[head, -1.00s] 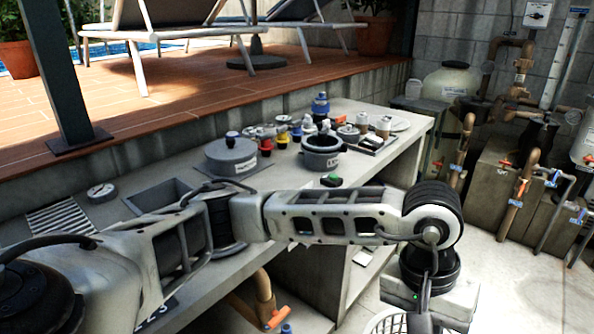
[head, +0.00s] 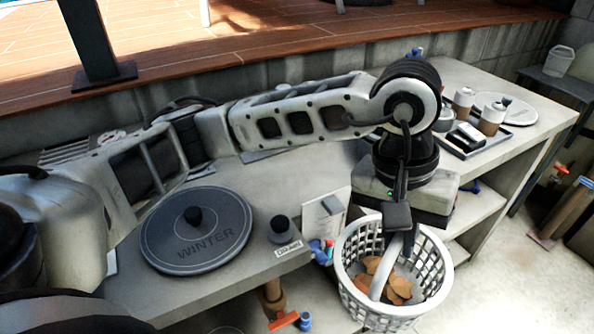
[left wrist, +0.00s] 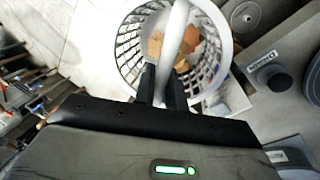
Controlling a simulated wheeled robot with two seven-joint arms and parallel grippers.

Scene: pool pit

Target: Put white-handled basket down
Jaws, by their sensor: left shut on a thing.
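The white plastic basket (head: 434,293) has lattice walls, a white arched handle (head: 379,277) and several orange-brown leaves (head: 396,286) inside. My left gripper (head: 401,243) is shut on the handle from above. The basket hangs about upright in front of the counter's front edge, over the pale floor. In the left wrist view, the handle (left wrist: 177,38) runs up from between the fingers (left wrist: 162,87), with the basket's rim (left wrist: 222,28) around it. The basket's underside is hidden. My right gripper is not in view.
A tray with jars (head: 474,140) stands at the right. Clear floor (head: 500,275) lies at the lower right.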

